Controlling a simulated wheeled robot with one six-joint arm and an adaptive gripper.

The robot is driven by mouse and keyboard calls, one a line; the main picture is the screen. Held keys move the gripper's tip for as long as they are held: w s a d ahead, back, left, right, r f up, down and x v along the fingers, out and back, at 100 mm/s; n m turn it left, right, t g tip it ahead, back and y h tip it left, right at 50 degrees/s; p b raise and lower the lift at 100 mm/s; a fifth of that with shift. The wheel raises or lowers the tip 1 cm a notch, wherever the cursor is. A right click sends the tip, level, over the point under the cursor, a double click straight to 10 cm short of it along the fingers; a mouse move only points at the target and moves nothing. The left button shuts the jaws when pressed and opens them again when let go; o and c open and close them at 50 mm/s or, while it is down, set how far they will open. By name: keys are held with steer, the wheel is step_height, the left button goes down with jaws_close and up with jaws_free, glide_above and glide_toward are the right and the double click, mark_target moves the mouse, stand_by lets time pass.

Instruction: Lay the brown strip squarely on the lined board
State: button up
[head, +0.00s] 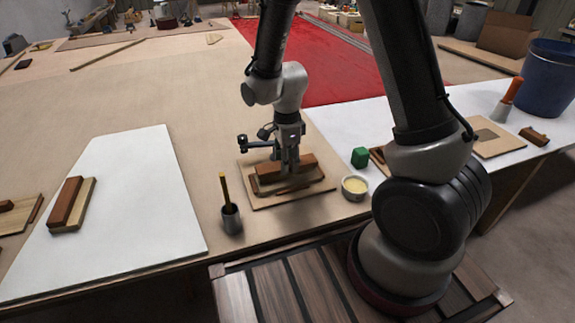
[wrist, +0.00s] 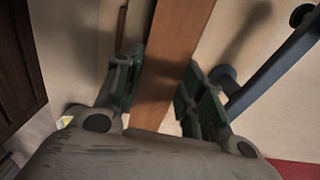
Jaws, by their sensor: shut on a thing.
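The brown strip (head: 304,164) is between the jaws of my gripper (head: 288,168), over a light tan board (head: 258,200) in the head view. My gripper points down and is shut on the strip. In the wrist view the strip (wrist: 180,40) runs lengthwise between the two dark green finger pads of my gripper (wrist: 160,92). A thin dark brown piece (head: 290,187) shows on the near part of the board. I cannot tell whether the strip touches the board. Any lines under the strip are hidden or too small to make out.
A pot with a brush (head: 231,218) stands left of the board. A white sheet (head: 130,210) with stacked wood strips (head: 65,202) lies at left.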

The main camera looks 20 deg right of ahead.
steer(key=shift+f, duration=0.9)
steer(key=shift+f, duration=0.15)
steer(key=o, duration=1)
steer(key=shift+o, duration=0.2)
